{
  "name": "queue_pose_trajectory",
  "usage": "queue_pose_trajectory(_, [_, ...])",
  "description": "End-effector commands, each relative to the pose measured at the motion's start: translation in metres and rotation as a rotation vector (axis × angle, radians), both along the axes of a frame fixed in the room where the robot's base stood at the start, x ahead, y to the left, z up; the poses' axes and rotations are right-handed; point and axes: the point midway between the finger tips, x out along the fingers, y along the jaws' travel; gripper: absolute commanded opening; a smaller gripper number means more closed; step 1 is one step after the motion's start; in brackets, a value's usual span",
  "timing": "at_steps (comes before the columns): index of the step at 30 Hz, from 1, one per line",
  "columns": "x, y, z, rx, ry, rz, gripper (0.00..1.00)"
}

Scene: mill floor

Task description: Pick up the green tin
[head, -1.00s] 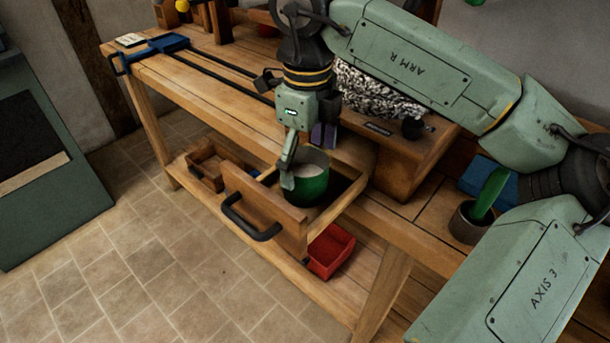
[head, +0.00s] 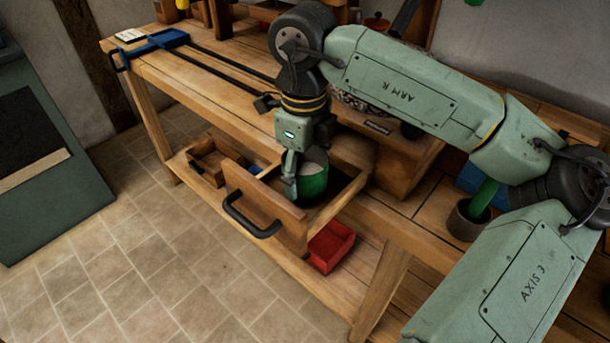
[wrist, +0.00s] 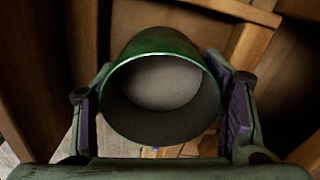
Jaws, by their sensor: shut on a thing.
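The green tin (head: 315,184) is in the open drawer (head: 266,196) of the workbench, partly hidden by my finger. My gripper (head: 302,178) reaches down into the drawer from above and is shut on the tin. In the wrist view the tin (wrist: 160,52) fills the middle, with its round mouth facing the camera and a pale grey surface inside. The purple finger pads of my gripper (wrist: 165,112) press on its left and right sides. The tin's base is hidden, so I cannot tell whether it touches the drawer floor.
The drawer's front and black handle (head: 252,220) stand out from the bench. A red bin (head: 330,246) sits on the shelf below. A dark pot (head: 468,219) with a green object stands at right. A blue clamp (head: 150,46) lies at the bench's far left. The tiled floor is clear.

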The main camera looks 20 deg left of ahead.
Motion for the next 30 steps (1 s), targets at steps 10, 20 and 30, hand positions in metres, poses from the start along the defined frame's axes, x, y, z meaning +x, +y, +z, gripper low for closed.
queue_pose_trajectory(10, [0.0,0.0,0.0,0.0,0.0,0.0,0.34])
queue_pose_trajectory(20, [0.0,0.0,0.002,0.0,-0.001,0.0,0.29])
queue_pose_trajectory(30, [0.001,0.001,0.057,0.0,-0.004,-0.002,0.29])
